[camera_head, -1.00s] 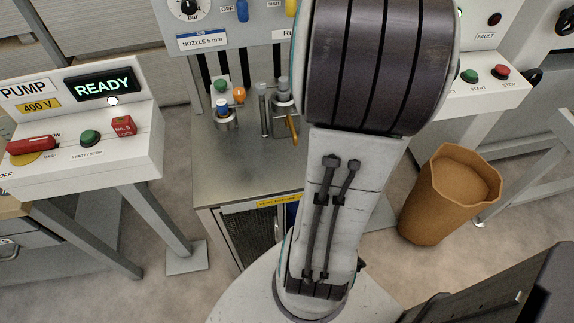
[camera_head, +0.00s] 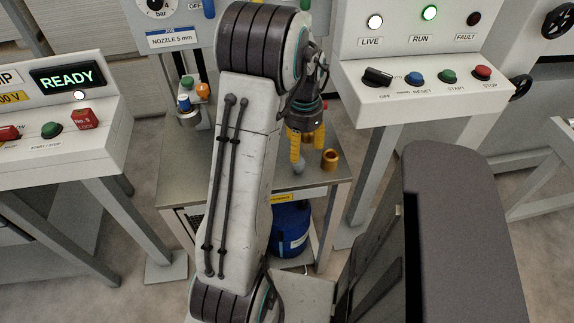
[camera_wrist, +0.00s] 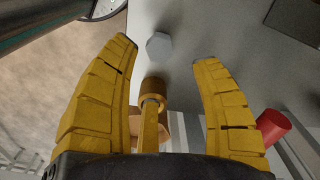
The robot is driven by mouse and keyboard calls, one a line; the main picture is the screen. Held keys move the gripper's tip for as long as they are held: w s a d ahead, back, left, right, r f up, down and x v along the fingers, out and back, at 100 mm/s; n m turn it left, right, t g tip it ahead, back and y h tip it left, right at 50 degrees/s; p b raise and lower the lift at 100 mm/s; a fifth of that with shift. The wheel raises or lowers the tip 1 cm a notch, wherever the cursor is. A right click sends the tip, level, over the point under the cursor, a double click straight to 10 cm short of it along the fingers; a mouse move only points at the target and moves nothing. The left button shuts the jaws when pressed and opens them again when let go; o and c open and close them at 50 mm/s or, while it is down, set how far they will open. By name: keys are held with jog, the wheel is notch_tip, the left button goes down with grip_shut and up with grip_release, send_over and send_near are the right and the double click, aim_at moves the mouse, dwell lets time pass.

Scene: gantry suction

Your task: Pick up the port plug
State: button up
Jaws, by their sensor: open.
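My gripper (camera_head: 307,155), with yellow segmented fingers, is open and points down over the steel bench in the head view. In the wrist view its fingers (camera_wrist: 168,66) are spread wide with nothing clamped between them. A small grey hexagonal piece (camera_wrist: 159,46) lies between and just past the fingertips; a small grey piece (camera_head: 298,166) also shows below the fingers in the head view. A brass-coloured cylinder (camera_wrist: 152,88) and a yellow bar (camera_wrist: 149,128) show between the fingers. I cannot tell for certain which piece is the port plug.
A short brass cylinder (camera_head: 330,160) stands near the bench's right edge. The steel bench (camera_head: 185,188) also carries a blue- and orange-topped fitting (camera_head: 186,107). Control consoles flank it on the left (camera_head: 60,150) and right (camera_head: 430,98). A red cylinder (camera_wrist: 273,126) is beside my right finger.

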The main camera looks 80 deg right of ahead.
aim_at(299, 163)
jog(key=shift+w+a+f, duration=0.1)
jog(key=shift+f, duration=1.65)
jog(key=shift+w+f, duration=0.1)
jog(key=shift+f, duration=1.6)
jog(key=shift+c, duration=0.2)
grip_shut()
